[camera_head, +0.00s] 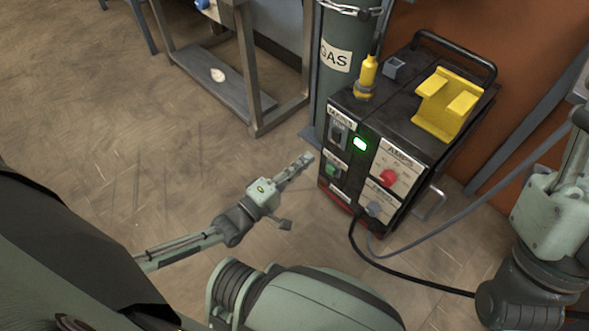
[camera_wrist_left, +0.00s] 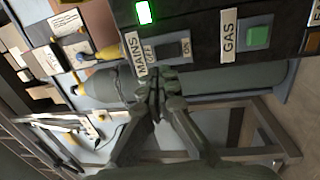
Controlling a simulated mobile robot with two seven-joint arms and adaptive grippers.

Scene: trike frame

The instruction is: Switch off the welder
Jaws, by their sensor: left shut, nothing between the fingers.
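The welder (camera_head: 400,125) is a black box with a control panel on its front. Its MAINS switch (camera_head: 338,134) is at the panel's upper left; the wrist view shows this dark switch (camera_wrist_left: 168,53) between OFF and ON marks. Which way it is tipped I cannot tell. A green lamp (camera_head: 360,144) is lit beside it and also glows in the wrist view (camera_wrist_left: 144,12). My left gripper (camera_head: 305,160) is shut and empty, a little left of the panel, pointing towards it. In the wrist view its fingertips (camera_wrist_left: 155,92) lie just below the MAINS label. My right gripper is out of view.
A green GAS button (camera_head: 332,170), a red AMPS knob (camera_head: 388,178) and a grey connector share the panel. A gas cylinder (camera_head: 340,85) stands behind the welder. A yellow holder (camera_head: 447,105) sits on top. Cables run over the floor at right; floor at left is clear.

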